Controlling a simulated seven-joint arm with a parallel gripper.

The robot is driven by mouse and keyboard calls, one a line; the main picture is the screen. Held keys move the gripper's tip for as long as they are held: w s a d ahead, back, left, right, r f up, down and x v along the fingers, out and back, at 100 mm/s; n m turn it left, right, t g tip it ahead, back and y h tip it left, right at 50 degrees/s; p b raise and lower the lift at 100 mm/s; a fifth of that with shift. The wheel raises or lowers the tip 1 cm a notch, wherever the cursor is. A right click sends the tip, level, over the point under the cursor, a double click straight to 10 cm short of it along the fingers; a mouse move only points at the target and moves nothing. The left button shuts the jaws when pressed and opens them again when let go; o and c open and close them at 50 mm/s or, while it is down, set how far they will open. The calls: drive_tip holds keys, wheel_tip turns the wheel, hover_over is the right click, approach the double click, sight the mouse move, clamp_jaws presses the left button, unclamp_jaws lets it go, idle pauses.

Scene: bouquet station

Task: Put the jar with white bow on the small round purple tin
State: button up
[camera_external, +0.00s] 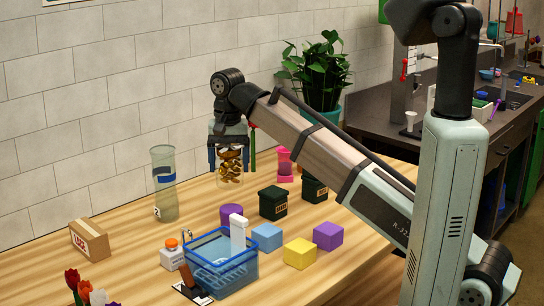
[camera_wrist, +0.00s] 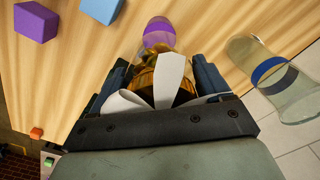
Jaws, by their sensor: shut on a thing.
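My gripper (camera_external: 230,158) is shut on a clear jar with gold-brown contents (camera_external: 231,170) and holds it above the table, near the glass vase. In the wrist view the jar (camera_wrist: 152,78) sits between the fingers of my gripper (camera_wrist: 165,88), with its white bow (camera_wrist: 170,72) facing the camera. The bow cannot be made out in the external view. The small round purple tin (camera_external: 231,212) stands on the table behind the blue basket, below the jar in the picture. In the wrist view purple (camera_wrist: 158,38) shows at the jar's far end, apparently the tin seen through the glass.
A tall glass vase with a blue band (camera_external: 164,185) stands left of the jar. Dark green boxes (camera_external: 273,203), a blue cube (camera_external: 267,237), a yellow cube (camera_external: 300,253) and a purple cube (camera_external: 328,236) stand to the right. A blue basket (camera_external: 222,270) is in front of the tin.

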sight(230, 184)
drive_tip(key=shift+f, duration=3.2)
drive_tip(key=shift+f, duration=0.15)
drive_tip(key=o, duration=1.3)
drive_tip(key=shift+o, duration=0.2)
drive_tip(key=shift+r, duration=3.95)
